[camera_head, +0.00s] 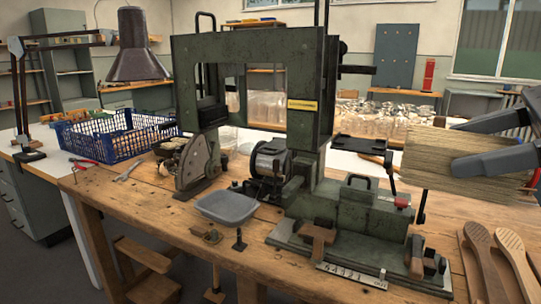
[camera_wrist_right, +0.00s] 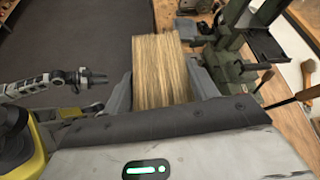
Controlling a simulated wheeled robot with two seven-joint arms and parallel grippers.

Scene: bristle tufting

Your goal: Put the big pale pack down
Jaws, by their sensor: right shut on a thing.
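The big pale pack (camera_head: 432,160), a straw-coloured block of bristle fibres, is held off the bench at the right of the head view. My right gripper (camera_head: 455,152) is shut on it, with dark fingers along its sides. In the right wrist view the pack (camera_wrist_right: 162,65) sits between the two fingers and sticks out ahead of them, beside the green machine. My left gripper is not in the head view. What looks like my left arm's end (camera_wrist_right: 85,77) shows at the left of the wrist view, too small to read its jaws.
The green tufting machine (camera_head: 350,215) fills the middle of the wooden bench (camera_head: 130,205). Wooden brush bodies (camera_head: 480,262) lie at the front right, below the pack. Glass jars (camera_head: 385,112) stand behind.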

